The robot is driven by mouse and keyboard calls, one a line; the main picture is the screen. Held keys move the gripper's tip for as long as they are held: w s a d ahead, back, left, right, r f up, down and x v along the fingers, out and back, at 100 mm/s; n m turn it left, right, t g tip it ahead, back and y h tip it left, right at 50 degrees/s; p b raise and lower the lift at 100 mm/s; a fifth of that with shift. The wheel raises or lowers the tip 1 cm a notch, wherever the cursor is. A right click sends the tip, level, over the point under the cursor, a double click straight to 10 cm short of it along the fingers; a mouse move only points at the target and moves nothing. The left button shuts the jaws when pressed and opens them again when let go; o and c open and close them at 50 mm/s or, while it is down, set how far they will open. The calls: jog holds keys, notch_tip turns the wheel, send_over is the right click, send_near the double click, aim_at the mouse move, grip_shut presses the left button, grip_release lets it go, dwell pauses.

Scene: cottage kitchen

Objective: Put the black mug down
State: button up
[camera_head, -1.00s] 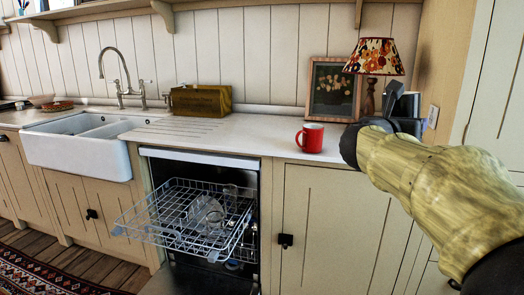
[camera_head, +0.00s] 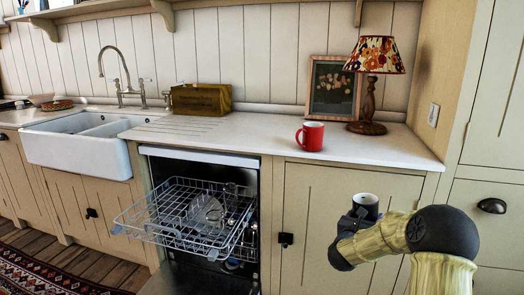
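The black mug (camera_head: 366,201) is upright, with its pale inside showing at the top. It is in mid-air in front of the cabinet door, lower in the picture than the countertop edge. My gripper (camera_head: 358,214) is around the mug and seems shut on it; the fingertips are small and partly hidden by the mug and my wrist. The white countertop (camera_head: 240,133) is behind and above the mug in the picture.
A red mug (camera_head: 311,136) stands near the countertop's front edge. A lamp (camera_head: 370,90) and a framed picture (camera_head: 333,88) stand behind it. The dishwasher rack (camera_head: 165,205) is pulled out at left, holding glassware. Countertop right of the red mug is clear.

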jog(key=s+a+f+n+t+y, duration=0.2)
jog(key=a+f+n+y, duration=0.15)
jog(key=f, duration=0.85)
jog(key=s+a+f+n+t+y, duration=0.1)
jog(key=a+f+n+y, duration=0.2)
jog(key=f, duration=1)
jog(key=s+a+f+y, duration=0.4)
jog(key=s+a+f, duration=0.45)
jog(key=a, duration=0.25)
jog(key=s+r+p, duration=0.2)
jog(key=r+p, duration=1.6)
jog(key=r, duration=0.2)
jog(key=s+r+p, duration=0.3)
jog(key=r+p, duration=1.6)
jog(key=r, duration=0.2)
jog(key=shift+d+r+n, duration=0.2)
jog(key=shift+n, duration=0.15)
jog(key=s+f, duration=0.4)
jog(key=f, duration=0.1)
jog(key=shift+s+f, duration=0.2)
jog(key=shift+f, duration=0.05)
